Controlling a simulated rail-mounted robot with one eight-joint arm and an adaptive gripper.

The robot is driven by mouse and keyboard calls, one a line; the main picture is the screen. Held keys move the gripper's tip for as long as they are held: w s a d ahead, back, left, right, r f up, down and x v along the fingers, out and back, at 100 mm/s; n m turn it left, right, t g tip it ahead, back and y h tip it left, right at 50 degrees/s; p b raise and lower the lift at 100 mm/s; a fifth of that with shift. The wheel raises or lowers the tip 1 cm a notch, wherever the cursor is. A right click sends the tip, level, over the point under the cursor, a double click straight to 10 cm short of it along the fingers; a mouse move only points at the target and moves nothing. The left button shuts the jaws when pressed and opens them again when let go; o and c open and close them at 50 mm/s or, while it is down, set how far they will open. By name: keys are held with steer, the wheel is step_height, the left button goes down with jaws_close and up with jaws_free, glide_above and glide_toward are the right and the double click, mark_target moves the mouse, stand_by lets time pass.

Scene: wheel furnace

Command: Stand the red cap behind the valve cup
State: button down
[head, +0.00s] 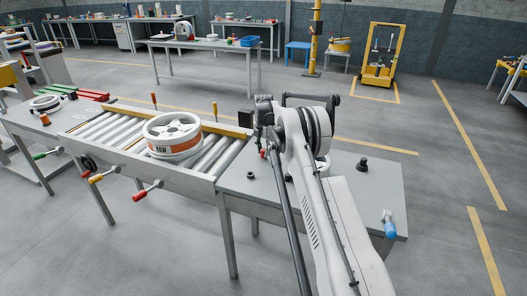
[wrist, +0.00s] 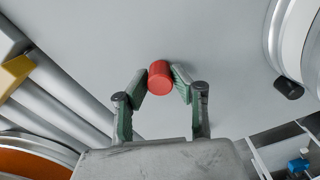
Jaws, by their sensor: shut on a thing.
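The red cap (wrist: 159,79) is a small plain red cylinder between the fingertips of my gripper (wrist: 160,86) in the wrist view, over the bare grey table top. Both green-grey fingers are closed against its sides. In the head view my gripper (head: 263,146) is at the left of my arm, with a bit of the red cap (head: 263,154) showing beneath it. Small dark fittings stand on this table, one at the front left (head: 250,175) and a larger one to the right (head: 363,163). I cannot tell which is the valve cup.
A roller conveyor (head: 128,138) carrying a white wheel with an orange band (head: 172,135) adjoins the table's left side. Another white wheel is partly hidden behind my arm; a white wheel (wrist: 287,35) also shows right in the wrist view. A blue-handled tool (head: 389,224) lies near the right corner.

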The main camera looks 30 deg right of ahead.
steer(key=shift+f, duration=0.1)
steer(key=shift+f, duration=0.15)
steer(key=c, duration=1.5)
jaws_free()
steer(key=shift+o, duration=0.2)
steer(key=shift+r, duration=0.25)
